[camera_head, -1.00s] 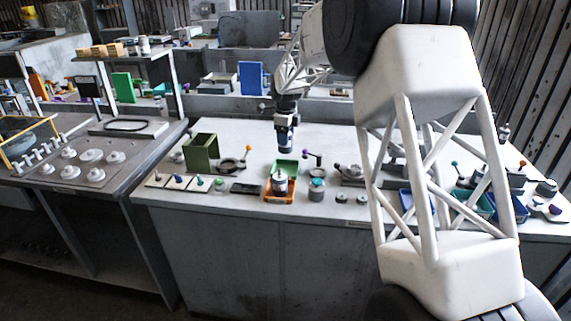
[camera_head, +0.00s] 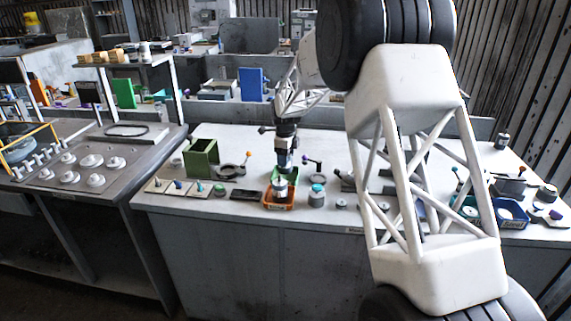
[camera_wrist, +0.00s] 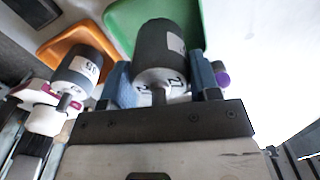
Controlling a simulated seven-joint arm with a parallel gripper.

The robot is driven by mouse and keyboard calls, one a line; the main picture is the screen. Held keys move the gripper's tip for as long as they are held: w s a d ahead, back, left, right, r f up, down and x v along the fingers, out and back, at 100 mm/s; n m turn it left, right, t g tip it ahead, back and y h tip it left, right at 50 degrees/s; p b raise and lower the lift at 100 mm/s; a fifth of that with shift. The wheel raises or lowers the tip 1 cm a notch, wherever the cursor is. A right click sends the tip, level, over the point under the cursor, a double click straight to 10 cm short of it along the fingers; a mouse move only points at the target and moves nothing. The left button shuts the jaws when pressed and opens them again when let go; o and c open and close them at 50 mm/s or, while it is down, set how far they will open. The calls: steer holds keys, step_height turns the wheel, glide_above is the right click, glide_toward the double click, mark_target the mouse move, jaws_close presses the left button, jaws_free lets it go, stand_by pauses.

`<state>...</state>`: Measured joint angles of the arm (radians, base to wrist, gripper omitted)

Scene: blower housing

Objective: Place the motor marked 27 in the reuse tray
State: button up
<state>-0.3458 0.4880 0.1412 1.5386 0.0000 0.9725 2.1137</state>
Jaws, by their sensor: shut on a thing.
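My gripper (camera_wrist: 160,85) is shut on a dark grey motor (camera_wrist: 167,50), its blue fingers on either side. The motor has a pale end face and a white label; a mark like a 2 shows, but the full number is not clear. In the head view my gripper (camera_head: 284,163) is low over the green tray (camera_head: 292,173). The green tray (camera_wrist: 120,22) lies behind the motor in the wrist view; I cannot tell whether they touch. A second motor (camera_wrist: 82,68), its label seeming to read 35, stands at the orange tray (camera_head: 278,207). No tray name is readable.
A grey cylinder with a teal top (camera_head: 317,197) stands right of the orange tray. My arm hides part of the bench.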

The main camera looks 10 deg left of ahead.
steer(key=shift+f, duration=1.3)
steer(key=o, duration=1.2)
steer(key=shift+f, duration=0.15)
steer(key=shift+o, duration=0.2)
step_height(320, 180, up, 12)
steer(key=shift+r, duration=0.1)
